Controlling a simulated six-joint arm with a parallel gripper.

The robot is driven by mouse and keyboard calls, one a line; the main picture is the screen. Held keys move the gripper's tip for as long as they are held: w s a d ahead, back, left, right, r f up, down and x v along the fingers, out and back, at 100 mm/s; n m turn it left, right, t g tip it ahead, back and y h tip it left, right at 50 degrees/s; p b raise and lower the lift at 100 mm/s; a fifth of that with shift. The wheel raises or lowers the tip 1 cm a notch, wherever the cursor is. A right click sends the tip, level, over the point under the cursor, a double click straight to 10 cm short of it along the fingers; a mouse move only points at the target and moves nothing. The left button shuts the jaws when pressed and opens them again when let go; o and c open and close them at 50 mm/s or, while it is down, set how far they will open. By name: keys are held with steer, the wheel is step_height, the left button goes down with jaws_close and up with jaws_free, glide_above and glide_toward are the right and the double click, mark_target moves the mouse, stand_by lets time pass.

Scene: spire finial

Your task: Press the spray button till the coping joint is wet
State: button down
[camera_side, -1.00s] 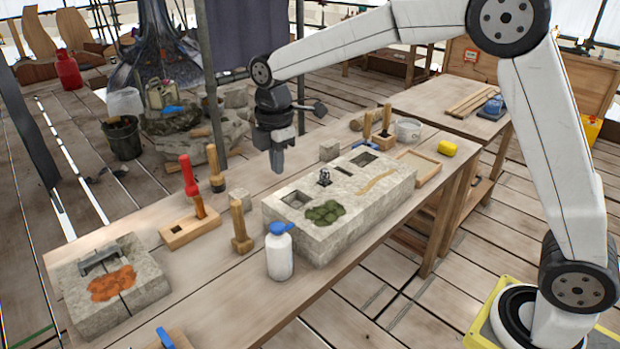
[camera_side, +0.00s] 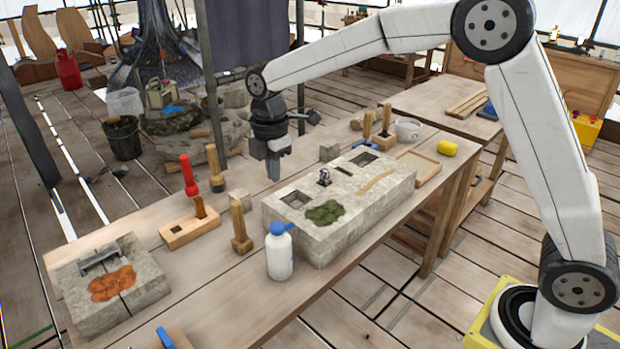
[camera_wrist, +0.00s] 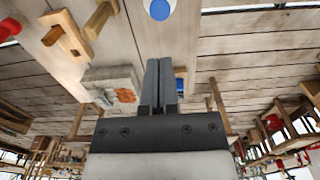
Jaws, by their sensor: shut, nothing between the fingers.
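A white spray bottle (camera_side: 279,256) with a blue top (camera_side: 279,228) stands upright on the bench, in front of the large stone block. Its blue top also shows at the upper edge of the wrist view (camera_wrist: 160,8). A smaller stone slab (camera_side: 142,277) at the bench's left end has a dark joint line and an orange patch (camera_side: 112,283); the patch also shows in the wrist view (camera_wrist: 124,95). I cannot tell whether the joint is wet. My gripper (camera_side: 273,178) is shut and empty, pointing down above the bench behind the bottle, apart from it.
The large stone block (camera_side: 340,229) with sockets and green moss is right of the bottle. A wooden mallet (camera_side: 240,228) stands left of it. Bare bench lies between bottle and slab.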

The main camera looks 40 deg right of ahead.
mark_target(278, 225)
step_height(278, 225, down, 12)
steer(key=shift+r, duration=0.15)
stand_by(0.4)
steer(key=shift+f, duration=0.95)
steer(key=shift+s, duration=0.1)
step_height(278, 225, up, 14)
steer(key=shift+r, duration=0.2)
stand_by(0.4)
stand_by(0.3)
